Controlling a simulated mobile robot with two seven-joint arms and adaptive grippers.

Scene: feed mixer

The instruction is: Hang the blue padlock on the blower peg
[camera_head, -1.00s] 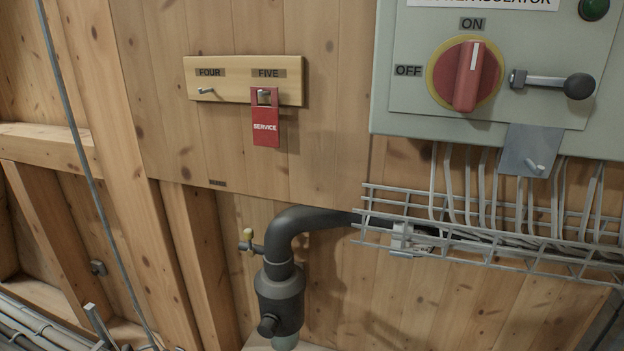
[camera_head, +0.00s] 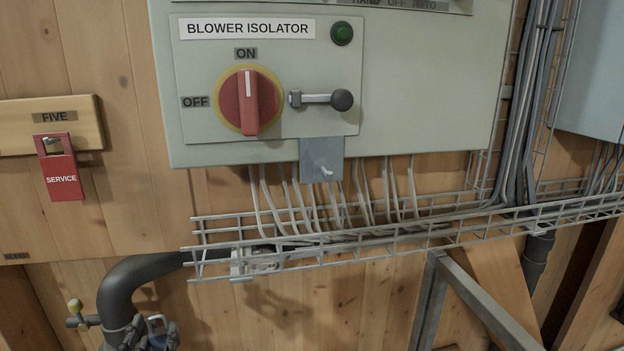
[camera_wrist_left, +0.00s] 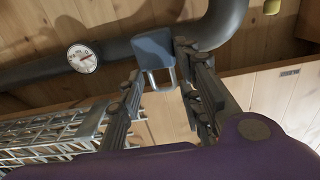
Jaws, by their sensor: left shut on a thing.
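The blue padlock (camera_wrist_left: 153,46) is between the fingertips of my left gripper (camera_wrist_left: 159,62) in the left wrist view, with its metal shackle sticking out toward the camera. My left gripper is shut on it. In the head view, the left gripper (camera_head: 160,335) shows only in part at the bottom left edge, in front of the dark pipe, with the padlock small there. The blower peg (camera_head: 325,172) is a short pale pin on a grey plate (camera_head: 321,150) under the blower isolator. It is bare. The gripper is below and left of it. My right gripper is not in view.
A wire cable tray (camera_head: 330,240) with several cables runs below the peg and juts out from the wall. The isolator box (camera_head: 420,110) has a red knob (camera_head: 246,100) and a black-ended handle (camera_head: 340,100). A red service tag (camera_head: 61,175) hangs at left.

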